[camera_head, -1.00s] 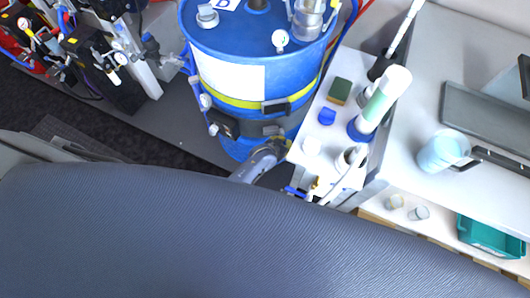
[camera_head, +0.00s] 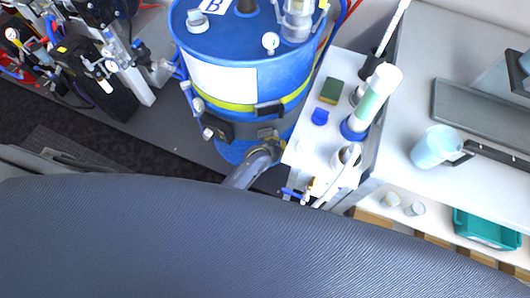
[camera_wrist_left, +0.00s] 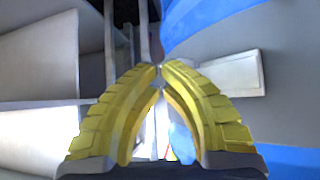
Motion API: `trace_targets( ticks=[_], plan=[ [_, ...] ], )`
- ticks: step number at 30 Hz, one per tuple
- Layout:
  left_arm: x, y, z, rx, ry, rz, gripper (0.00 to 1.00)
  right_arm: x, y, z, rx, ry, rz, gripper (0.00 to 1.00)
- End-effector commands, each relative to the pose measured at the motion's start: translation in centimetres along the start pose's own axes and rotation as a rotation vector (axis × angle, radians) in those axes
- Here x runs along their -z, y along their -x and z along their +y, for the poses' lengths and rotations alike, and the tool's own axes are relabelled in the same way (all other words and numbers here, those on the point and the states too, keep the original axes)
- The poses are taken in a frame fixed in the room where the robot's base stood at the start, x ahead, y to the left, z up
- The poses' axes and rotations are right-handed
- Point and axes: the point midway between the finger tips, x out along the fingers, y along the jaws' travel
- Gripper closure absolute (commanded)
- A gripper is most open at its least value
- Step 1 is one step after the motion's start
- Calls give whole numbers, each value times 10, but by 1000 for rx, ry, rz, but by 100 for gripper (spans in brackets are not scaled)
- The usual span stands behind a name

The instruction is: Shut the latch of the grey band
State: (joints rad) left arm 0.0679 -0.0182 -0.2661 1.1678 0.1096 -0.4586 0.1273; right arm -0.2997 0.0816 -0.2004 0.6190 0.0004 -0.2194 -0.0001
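A blue drum (camera_head: 215,48) stands left of centre in the head view, with a yellow-green band (camera_head: 232,105) around it. The grey band (camera_head: 240,131) runs lower down. In the left wrist view, a pale grey latch plate (camera_wrist_left: 232,74) lies along the grey band (camera_wrist_left: 215,52); I cannot tell whether it is fully closed. My left gripper (camera_wrist_left: 160,69) has yellow fingers with tips together, left of the plate, with nothing seen held. In the head view, a grey arm part shows low against the drum, but the fingertips cannot be made out. My right gripper is not in view.
A white stand (camera_head: 306,157) beside the drum bears a green-and-white cylinder (camera_head: 372,98), a blue cap (camera_head: 320,117) and a green block (camera_head: 330,91). A light-blue cup (camera_head: 435,147) stands on the bench at right. Black equipment (camera_head: 100,90) is at left.

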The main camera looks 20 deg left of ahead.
Motion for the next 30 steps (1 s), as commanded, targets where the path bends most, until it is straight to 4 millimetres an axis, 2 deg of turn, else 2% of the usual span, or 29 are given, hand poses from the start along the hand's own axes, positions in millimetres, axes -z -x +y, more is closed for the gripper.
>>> trace_targets(
  ticks=[21,30],
  plan=[
    [-4,92,0,1,-1,-6,100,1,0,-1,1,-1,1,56],
    [-4,112,0,1,-1,-7,100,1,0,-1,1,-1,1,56]
  ],
)
